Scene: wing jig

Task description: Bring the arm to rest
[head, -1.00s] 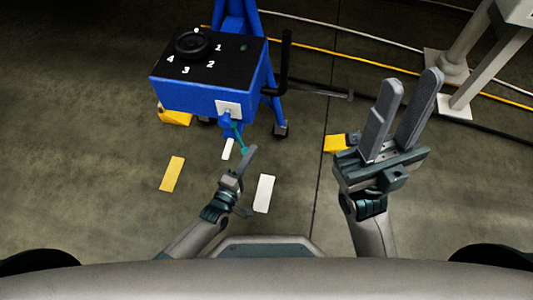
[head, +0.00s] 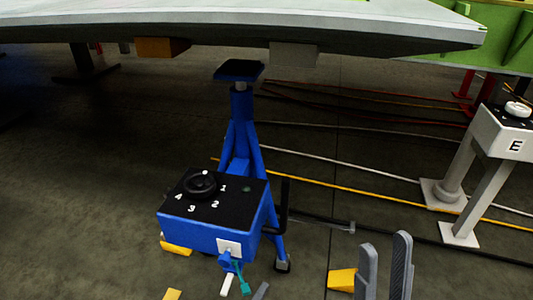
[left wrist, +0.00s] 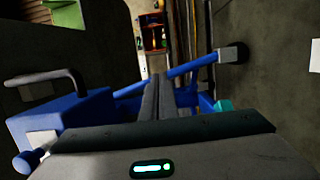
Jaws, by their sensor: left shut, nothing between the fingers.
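My left gripper (head: 262,291) shows only as a grey fingertip at the bottom edge of the head view, beside the teal lever (head: 242,279) below the blue control box (head: 205,235). In the left wrist view its two fingers (left wrist: 158,98) lie together, shut and empty. I cannot tell from these views whether the fingers touch the lever. My right gripper (head: 386,262) is open and empty at the lower right, its two fingers upright and apart. The rest of both arms is out of the head view.
A blue jack stand (head: 241,110) rises behind the box, under the wing panel (head: 230,28). An orange block (head: 162,47) and a grey block (head: 294,54) hang beneath the panel. A white pedestal marked E (head: 503,135) stands right. Cables cross the floor.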

